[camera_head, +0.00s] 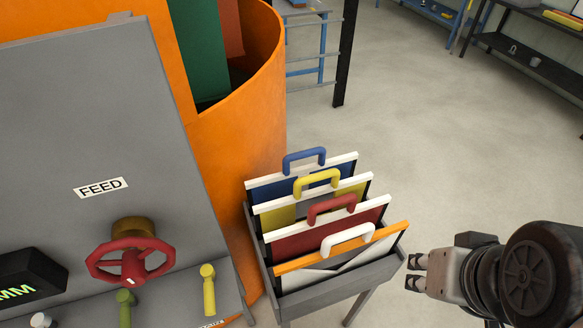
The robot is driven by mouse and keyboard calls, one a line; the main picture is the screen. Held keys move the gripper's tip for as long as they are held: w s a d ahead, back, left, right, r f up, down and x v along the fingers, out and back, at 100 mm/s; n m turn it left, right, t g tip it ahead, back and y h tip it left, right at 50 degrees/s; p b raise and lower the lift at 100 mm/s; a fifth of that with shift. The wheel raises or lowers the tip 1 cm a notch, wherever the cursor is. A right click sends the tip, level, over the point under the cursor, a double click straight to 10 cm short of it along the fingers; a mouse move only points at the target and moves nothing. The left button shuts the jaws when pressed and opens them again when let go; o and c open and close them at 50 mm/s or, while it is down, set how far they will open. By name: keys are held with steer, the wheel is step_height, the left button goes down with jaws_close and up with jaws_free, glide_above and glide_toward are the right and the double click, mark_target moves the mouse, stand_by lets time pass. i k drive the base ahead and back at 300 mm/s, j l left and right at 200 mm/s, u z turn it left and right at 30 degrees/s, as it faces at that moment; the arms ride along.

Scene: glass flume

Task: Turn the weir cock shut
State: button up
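A grey panel (80,110) at left carries a red handwheel (130,262) under a FEED label (101,188). On the ledge below stand a green lever handle (126,301) and a yellow lever handle (208,289), both roughly upright. A small label by the yellow handle (211,324) is cut off at the bottom edge and unreadable, so I cannot tell which handle is the weir cock. My gripper (413,272) is at the right, pointing left, its two dark fingertips apart and empty. It is well away from the handles, beyond the rack.
A grey rack (341,291) of framed panels with blue, yellow, red and white handles stands between the ledge and my gripper. A curved orange wall (245,130) rises behind. A black display box (30,283) is at lower left. The floor (430,150) behind is clear.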

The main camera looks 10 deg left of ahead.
mark_target(206, 271)
steer(key=u, duration=2.05)
steer(key=k+l+z, duration=0.25)
steer(key=i+l, duration=0.05)
steer(key=l, duration=0.05)
